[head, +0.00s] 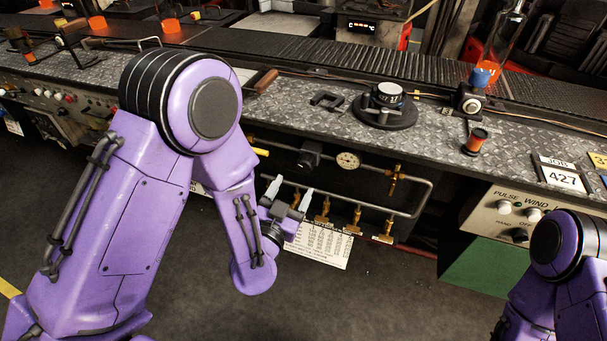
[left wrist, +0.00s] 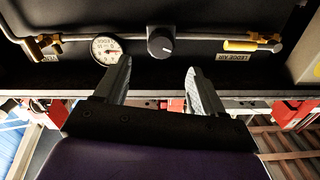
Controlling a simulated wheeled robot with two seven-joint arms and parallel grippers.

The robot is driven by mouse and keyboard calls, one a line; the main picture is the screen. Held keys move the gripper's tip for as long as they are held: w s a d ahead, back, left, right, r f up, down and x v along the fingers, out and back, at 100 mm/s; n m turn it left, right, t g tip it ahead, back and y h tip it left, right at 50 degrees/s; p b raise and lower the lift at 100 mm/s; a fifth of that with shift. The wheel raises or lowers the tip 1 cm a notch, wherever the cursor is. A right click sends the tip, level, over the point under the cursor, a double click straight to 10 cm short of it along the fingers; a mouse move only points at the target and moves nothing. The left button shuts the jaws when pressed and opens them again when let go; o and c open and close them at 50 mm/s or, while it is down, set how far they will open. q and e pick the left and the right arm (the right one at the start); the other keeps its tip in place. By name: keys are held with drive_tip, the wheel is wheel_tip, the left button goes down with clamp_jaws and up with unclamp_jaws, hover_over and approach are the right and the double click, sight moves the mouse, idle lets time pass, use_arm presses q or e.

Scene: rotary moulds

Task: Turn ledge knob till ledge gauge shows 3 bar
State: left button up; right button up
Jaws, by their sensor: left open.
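The ledge knob (head: 311,153) is a dark round knob on the pipe under the bench ledge. In the left wrist view the knob (left wrist: 160,43) has a pale pointer line and lies ahead, between the lines of my fingers. The ledge gauge (head: 348,160) is a small white dial beside it; it also shows in the left wrist view (left wrist: 105,47), its reading too small to tell. My left gripper (head: 291,188) is open and empty, below the knob and apart from it. Its two fingers (left wrist: 158,68) point toward the pipe. My right gripper is out of view.
A yellow-handled valve (left wrist: 240,45) beside a LEDGE AIR label sits on the same pipe. Several brass fittings (head: 357,216) and a paper chart (head: 322,243) hang below. The bench ledge (head: 440,137) overhangs the pipe. A black turntable (head: 384,110) stands on top.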

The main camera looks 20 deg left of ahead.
sight(304, 167)
use_arm(q)
drive_tip(key=w+p, duration=0.1)
drive_tip(key=w, duration=0.7)
drive_tip(key=shift+w, duration=0.4)
drive_tip(key=c, duration=1)
